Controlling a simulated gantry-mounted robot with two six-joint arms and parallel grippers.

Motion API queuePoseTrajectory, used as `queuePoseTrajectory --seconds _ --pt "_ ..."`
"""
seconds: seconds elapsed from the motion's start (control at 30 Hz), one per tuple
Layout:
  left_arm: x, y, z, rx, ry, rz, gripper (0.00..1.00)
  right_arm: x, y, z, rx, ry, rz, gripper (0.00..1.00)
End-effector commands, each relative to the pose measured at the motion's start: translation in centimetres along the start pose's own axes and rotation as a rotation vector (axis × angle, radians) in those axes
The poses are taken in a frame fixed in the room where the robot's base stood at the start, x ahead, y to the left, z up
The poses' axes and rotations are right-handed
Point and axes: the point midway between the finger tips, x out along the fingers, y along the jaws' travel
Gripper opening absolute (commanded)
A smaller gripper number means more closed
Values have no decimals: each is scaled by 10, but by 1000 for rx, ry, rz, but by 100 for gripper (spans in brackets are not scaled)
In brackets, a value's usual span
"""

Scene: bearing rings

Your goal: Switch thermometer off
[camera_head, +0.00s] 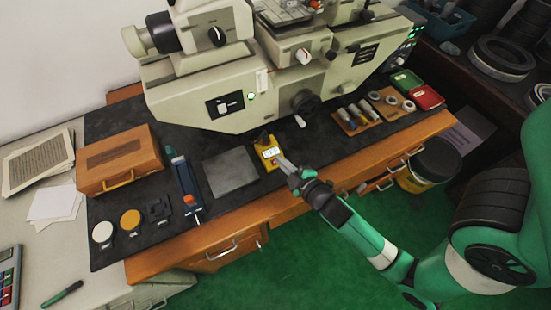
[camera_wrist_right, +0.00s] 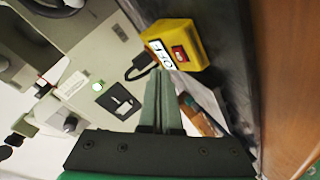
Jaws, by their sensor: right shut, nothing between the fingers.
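The thermometer appears to be the small yellow box (camera_head: 270,163) on the dark bench mat, in front of the large cream machine. In the right wrist view, the yellow box (camera_wrist_right: 190,37) has a white panel with dark characters and a red switch-like part beside it. A dark cable leaves one side. My right gripper (camera_head: 281,161) is shut and empty, its fingertips close to the near right side of the box. In the wrist view the shut fingers (camera_wrist_right: 166,82) point towards the box; I cannot tell whether they touch it. My left gripper is not in view.
A grey plate (camera_head: 230,171) lies left of the box, with a blue tool (camera_head: 184,183) and a wooden case (camera_head: 119,160) farther left. The cream machine (camera_head: 200,82) stands close behind. Gauges, red and green cases (camera_head: 426,97) lie right. The wooden bench edge (camera_head: 230,230) runs in front.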

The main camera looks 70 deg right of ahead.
Motion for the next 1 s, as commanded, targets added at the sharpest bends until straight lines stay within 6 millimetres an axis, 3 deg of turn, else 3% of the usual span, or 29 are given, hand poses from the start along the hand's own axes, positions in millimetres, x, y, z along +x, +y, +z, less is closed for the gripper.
queuePoseTrajectory --seconds 0.03,0.37,1.0 --pt "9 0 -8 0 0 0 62 -7 8 -7 0 1 -1 0" --pt "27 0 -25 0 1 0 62 -30 23 -23 -2 0 -1 0" --pt "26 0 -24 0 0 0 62 -31 22 -25 -2 5 -3 0"
